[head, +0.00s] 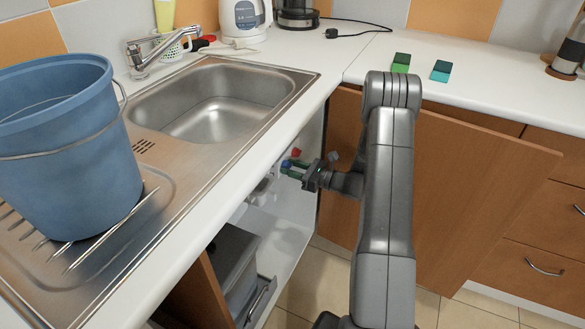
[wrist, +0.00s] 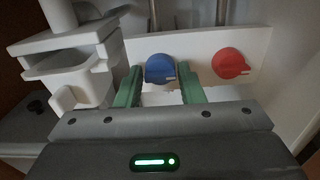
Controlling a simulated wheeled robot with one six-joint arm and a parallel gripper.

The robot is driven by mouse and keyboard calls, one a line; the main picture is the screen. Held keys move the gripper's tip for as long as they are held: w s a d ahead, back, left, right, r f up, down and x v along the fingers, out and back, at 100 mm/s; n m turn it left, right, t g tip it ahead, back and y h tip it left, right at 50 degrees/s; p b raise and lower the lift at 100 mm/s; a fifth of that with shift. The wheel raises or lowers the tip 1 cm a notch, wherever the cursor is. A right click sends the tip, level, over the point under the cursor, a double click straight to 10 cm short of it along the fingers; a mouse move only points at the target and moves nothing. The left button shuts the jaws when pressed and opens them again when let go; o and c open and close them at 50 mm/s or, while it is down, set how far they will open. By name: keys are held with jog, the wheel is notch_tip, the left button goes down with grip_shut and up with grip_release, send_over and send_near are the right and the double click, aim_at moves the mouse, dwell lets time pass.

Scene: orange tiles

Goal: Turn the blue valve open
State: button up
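In the wrist view the blue valve (wrist: 160,68) is a round knob on a white panel (wrist: 200,50), with a pale mark at its lower right. My gripper (wrist: 162,82) is open, with one green finger to the left and one to the right of the blue valve's lower part. I cannot tell if either finger touches it. A red valve (wrist: 230,64) sits to the right on the same panel, outside the fingers. In the head view my gripper (head: 292,168) reaches into the cabinet under the sink, and the red valve (head: 296,152) shows just above it. The blue valve is mostly hidden there.
White drain plumbing (wrist: 85,60) stands close to the left finger. The cabinet's side wall is at the right. In the head view, the open cabinet door (head: 470,190) is behind my arm, the sink (head: 215,105) is above, and a grey bin (head: 235,265) is below.

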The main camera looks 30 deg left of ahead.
jog(key=shift+o, duration=1.3)
jog(key=d, duration=0.7)
jog(key=shift+w+d+p, duration=0.25)
jog(key=shift+w+p, duration=0.2)
jog(key=shift+a, duration=0.1)
jog(key=a+b, duration=0.1)
jog(key=a, duration=0.6)
jog(key=shift+s+a+n, duration=0.15)
jog(key=shift+s+n, duration=0.25)
jog(key=shift+r+m, duration=0.1)
jog(key=shift+m, duration=0.2)
